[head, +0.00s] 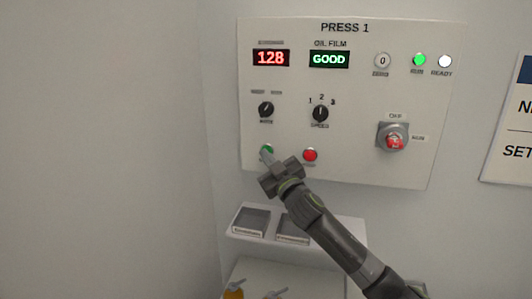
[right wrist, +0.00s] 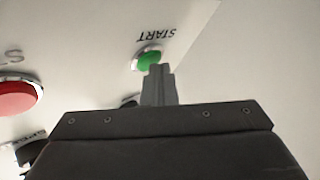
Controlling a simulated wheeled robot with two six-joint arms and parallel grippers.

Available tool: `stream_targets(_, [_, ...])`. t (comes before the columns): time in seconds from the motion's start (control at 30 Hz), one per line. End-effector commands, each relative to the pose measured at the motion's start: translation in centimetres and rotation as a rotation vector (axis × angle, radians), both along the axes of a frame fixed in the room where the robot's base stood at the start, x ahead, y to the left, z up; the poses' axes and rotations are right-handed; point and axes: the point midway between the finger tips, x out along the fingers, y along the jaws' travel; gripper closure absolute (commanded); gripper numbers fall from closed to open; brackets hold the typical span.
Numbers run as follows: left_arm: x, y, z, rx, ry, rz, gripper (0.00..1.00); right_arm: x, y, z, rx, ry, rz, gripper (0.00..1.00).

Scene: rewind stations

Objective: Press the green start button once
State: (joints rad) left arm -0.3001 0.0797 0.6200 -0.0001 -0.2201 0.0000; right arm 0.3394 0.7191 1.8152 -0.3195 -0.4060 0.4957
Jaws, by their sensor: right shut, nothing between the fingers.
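The green start button (head: 267,149) is at the lower left of the white PRESS 1 panel (head: 345,75) in the head view. It also shows in the right wrist view (right wrist: 149,58), beside the label START. My right gripper (head: 267,157) is shut and empty, its fingertips at the green button and covering part of it. In the right wrist view the fingertips overlap the button's near edge; I cannot tell whether they touch it. My left gripper is not in view.
A red button (head: 310,155) sits right of the green one. Above are two black knobs (head: 266,109) (head: 320,113), a 128 display (head: 271,58) and a GOOD display (head: 329,60). The RUN lamp (head: 419,60) is green. A red rotary switch (head: 394,139) is at right. A shelf with trays (head: 251,220) is below.

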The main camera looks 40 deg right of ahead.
Motion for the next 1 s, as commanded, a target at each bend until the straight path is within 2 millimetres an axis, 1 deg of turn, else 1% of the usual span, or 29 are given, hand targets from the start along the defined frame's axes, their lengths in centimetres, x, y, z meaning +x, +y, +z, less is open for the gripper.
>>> stream_targets(0.17, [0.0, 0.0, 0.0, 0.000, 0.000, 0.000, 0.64, -0.1, 0.1, 0.0, 0.000, 0.000, -0.001, 1.00])
stream_targets(0.5, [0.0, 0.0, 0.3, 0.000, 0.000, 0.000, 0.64, -1.0, 1.2, -0.1, 0.001, 0.001, 0.000, 1.00])
stream_targets(0.8, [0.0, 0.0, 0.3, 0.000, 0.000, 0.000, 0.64, -1.1, 1.2, -0.1, 0.000, 0.001, 0.000, 1.00])
stream_targets(0.87, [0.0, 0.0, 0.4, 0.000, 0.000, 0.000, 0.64, -1.2, 1.5, -0.1, 0.001, 0.001, 0.000, 1.00])
stream_targets(1.0, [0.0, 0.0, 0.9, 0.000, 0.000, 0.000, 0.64, -2.1, 2.5, 0.0, 0.002, 0.000, 0.001, 1.00])
